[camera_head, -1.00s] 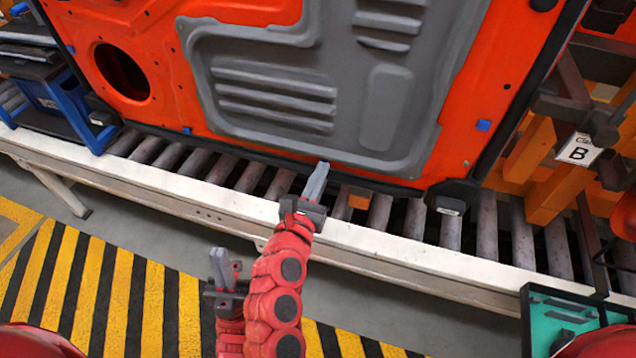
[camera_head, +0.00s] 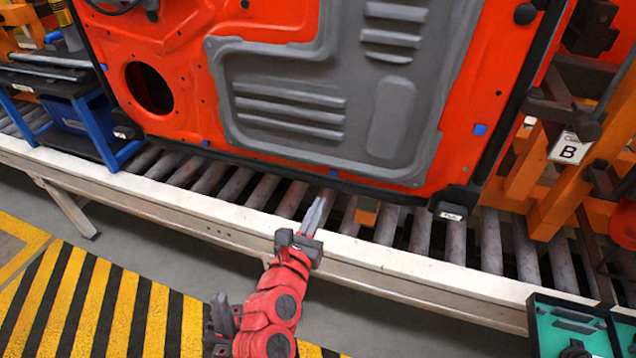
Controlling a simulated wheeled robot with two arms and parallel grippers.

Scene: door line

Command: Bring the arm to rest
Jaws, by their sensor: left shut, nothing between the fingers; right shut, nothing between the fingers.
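I cannot tell whether the fingertips touch anything.
A blue-framed rack (camera_head: 95,120) stands on the conveyor at the left. Orange posts with a "B" tag (camera_head: 569,151) stand at the right. A green tool tray (camera_head: 570,330) is at the lower right. The yellow and black striped floor (camera_head: 100,300) at lower left is clear.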

